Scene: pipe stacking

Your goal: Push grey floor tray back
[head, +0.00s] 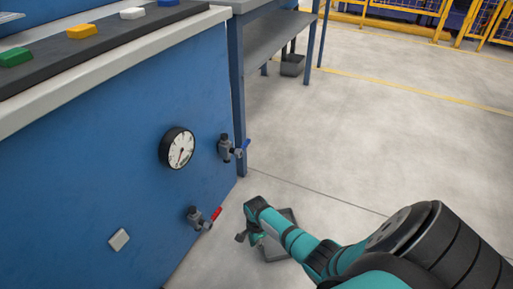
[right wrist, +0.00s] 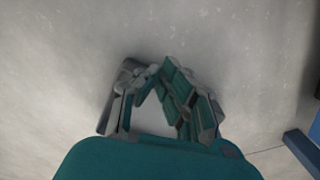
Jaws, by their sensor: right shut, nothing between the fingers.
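The grey floor tray (head: 272,253) lies on the concrete beside the blue cabinet, at the bottom centre of the head view. My right forearm and gripper cover much of it. My right gripper (head: 248,237) reaches down at the tray, with its fingers shut and empty. In the right wrist view the shut fingers (right wrist: 160,72) meet at their tips, and a grey edge, likely the tray (right wrist: 110,108), shows beside them. I cannot tell whether the fingers touch the tray. My left gripper is not in view.
The blue cabinet (head: 80,190) carries a gauge (head: 178,148), a blue-handled valve (head: 228,149) and a red-handled valve (head: 197,219) above the tray. A workbench (head: 275,40) stands behind, with a small grey bin (head: 292,66) on the floor. Floor to the right is clear.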

